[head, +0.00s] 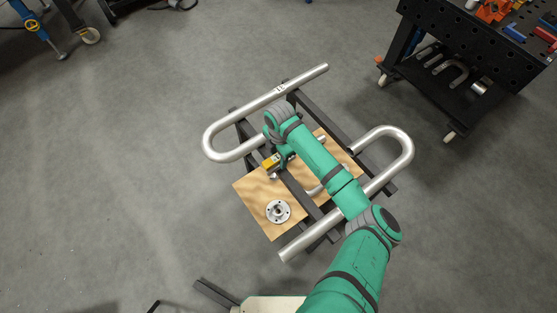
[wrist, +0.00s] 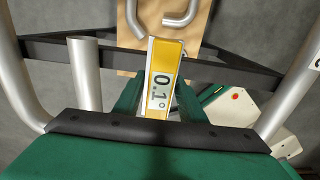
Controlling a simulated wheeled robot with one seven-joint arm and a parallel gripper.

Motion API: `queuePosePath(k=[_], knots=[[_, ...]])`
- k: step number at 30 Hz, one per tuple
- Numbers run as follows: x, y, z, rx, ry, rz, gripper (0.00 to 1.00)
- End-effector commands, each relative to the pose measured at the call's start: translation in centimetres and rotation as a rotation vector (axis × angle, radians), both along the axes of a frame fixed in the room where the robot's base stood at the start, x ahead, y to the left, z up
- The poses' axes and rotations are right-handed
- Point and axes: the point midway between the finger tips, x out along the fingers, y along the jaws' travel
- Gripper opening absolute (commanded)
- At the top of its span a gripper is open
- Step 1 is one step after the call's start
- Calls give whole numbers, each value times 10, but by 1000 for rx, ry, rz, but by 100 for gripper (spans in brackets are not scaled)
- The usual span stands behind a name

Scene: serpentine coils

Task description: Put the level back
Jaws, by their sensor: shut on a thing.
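The level (wrist: 170,52) is a small yellow block with a display reading 0.1°. In the wrist view it sits between the fingers of my gripper (wrist: 160,100), which is shut on it. In the head view the yellow level (head: 270,163) shows at the end of my gripper (head: 283,158), over the frame and near the wooden board (head: 254,190). I cannot tell whether the level touches anything below. Its lower part is hidden by the fingers.
A bent silver pipe (head: 222,153) curves around the left of the dark metal frame (head: 340,137), and another bends at the right (head: 403,148). A round metal flange (head: 278,212) lies on the board. A black tool cart (head: 470,75) stands at the upper right.

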Motion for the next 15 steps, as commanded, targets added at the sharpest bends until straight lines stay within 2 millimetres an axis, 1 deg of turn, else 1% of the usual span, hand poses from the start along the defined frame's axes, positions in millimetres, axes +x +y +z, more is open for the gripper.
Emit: queuePosePath(k=[5, 6, 12, 15], knots=[[6, 1, -7, -1, 0, 0, 7], [9, 1, -10, -1, -1, 0, 7], [8, 0, -36, -1, 2, -1, 7], [8, 1, -40, 1, -1, 0, 7]])
